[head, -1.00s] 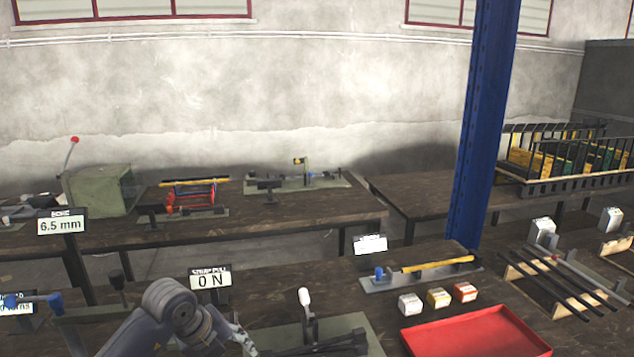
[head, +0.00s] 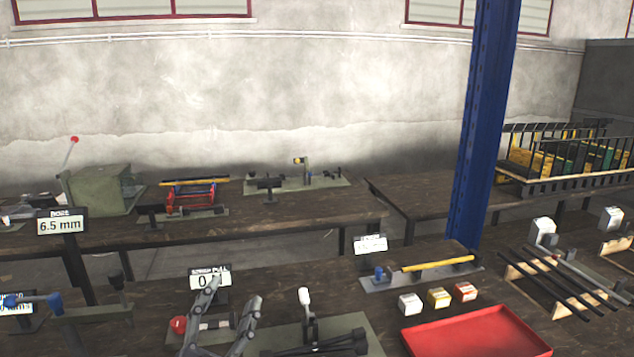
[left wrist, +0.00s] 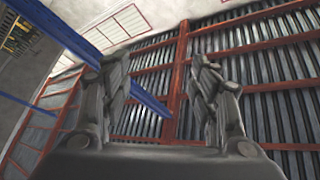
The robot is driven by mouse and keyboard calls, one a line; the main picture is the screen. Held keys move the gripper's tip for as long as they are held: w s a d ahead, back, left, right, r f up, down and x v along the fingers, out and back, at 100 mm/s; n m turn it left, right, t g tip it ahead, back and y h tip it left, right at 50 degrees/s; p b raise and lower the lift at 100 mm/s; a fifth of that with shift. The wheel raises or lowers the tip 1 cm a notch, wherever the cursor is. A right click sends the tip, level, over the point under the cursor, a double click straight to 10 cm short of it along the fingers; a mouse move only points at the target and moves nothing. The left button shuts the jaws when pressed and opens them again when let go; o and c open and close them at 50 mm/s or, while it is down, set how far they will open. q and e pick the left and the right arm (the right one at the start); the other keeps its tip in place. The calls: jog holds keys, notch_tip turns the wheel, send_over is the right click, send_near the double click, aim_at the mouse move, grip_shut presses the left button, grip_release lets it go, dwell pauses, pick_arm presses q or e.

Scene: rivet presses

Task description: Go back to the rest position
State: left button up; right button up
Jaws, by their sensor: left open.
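My left gripper (head: 230,305) stands at the bottom of the head view with its two fingers pointing up and spread apart. Nothing is between the fingers. It is in front of the strap pull sign (head: 210,271) and covers part of its reading. My right gripper is not in view.
To the right of the gripper are a green plate with a white-knobbed lever (head: 304,297), a red tray (head: 478,335) and three small boxes (head: 438,298). A red knob (head: 178,324) is just left of the fingers. A blue post (head: 480,130) rises behind the bench.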

pick_arm(q)
jog(key=s+a+f+n+g+y, duration=0.4)
jog(key=a+f, duration=0.1)
jog(key=f, duration=0.4)
jog(key=s+a+f+n+g+y, duration=0.3)
jog(key=a+f+n+g+y, duration=0.1)
jog(key=f, duration=0.4)
jog(key=s+d+f+g+h, duration=0.2)
jog(key=s+f+g, duration=0.4)
jog(key=s, duration=0.4)
jog(key=s+d+f+g+h, duration=0.15)
jog(key=s+f+g, duration=0.25)
jog(key=s+f, duration=0.5)
jog(key=s+f+g, duration=0.1)
jog(key=s+f, duration=0.2)
jog(key=f, duration=2.1)
jog(key=s+a+f+g, duration=0.1)
jog(key=s+a+f, duration=0.2)
jog(key=s+f, duration=1.4)
jog(key=shift+s+m+g, duration=0.25)
jog(key=shift+m+g, duration=0.05)
